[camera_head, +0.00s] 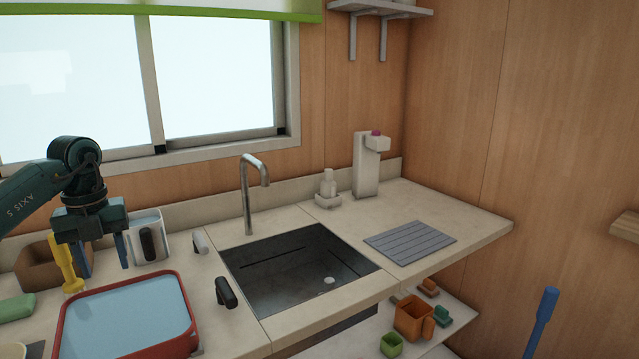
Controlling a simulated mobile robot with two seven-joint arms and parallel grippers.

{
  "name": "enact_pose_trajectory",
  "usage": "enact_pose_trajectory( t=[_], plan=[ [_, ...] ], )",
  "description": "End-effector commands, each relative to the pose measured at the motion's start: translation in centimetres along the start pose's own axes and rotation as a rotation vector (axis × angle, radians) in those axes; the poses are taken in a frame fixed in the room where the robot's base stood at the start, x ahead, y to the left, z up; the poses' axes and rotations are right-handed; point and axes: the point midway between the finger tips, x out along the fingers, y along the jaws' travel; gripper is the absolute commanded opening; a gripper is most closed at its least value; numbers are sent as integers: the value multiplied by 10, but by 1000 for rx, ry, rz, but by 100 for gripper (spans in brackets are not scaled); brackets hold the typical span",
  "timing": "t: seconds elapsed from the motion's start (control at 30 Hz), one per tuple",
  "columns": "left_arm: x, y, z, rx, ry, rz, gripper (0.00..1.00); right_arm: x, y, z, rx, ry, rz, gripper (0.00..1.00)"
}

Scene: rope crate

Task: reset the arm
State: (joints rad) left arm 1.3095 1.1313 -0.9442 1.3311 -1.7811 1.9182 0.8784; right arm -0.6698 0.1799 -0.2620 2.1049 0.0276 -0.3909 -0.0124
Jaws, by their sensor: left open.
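My left arm (35,190) comes in from the left edge. Its gripper (104,268) points down above the left part of the counter, and its two blue fingers are apart with nothing seen between them. It hangs behind the red-rimmed tray (186,300), near a yellow upright object (68,270) and a white container (150,225). From this angle I cannot tell whether a finger touches any of them. My right gripper is not in view.
A sink (300,270) with a tall faucet (247,195) is set in the counter. A grey ribbed mat (410,242), a dispenser (366,165) and a small bottle (328,188) stand to its right. An orange mug (412,318) sits on the lower shelf. Counter around the mat is clear.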

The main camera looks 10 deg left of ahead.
Motion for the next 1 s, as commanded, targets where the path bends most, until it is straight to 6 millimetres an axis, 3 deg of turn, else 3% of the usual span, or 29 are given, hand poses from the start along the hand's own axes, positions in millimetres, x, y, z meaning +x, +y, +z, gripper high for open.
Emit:
enact_pose_trajectory(
  t=[0.17, 0.27, 0.43, 0.6, 0.7, 0.83, 0.93, 1.0],
  plan=[
    [48, -73, -36, 201, 88, -175, 47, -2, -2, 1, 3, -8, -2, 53],
    [74, -119, -69, 309, 160, -319, 47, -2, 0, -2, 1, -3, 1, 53],
    [112, -198, -155, 434, 337, -661, 47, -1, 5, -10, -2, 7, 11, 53],
    [116, -262, -255, 345, 562, -1124, 47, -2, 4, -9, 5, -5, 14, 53],
    [108, -281, -289, 147, 665, -1365, 47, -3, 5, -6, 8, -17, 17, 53],
    [107, -286, -302, -243, 743, -1582, 47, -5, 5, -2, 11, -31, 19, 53],
    [124, -276, -298, -615, 756, -1644, 47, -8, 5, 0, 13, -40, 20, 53],
    [148, -260, -295, -890, 745, -1625, 47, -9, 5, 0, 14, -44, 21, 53]
  ],
)
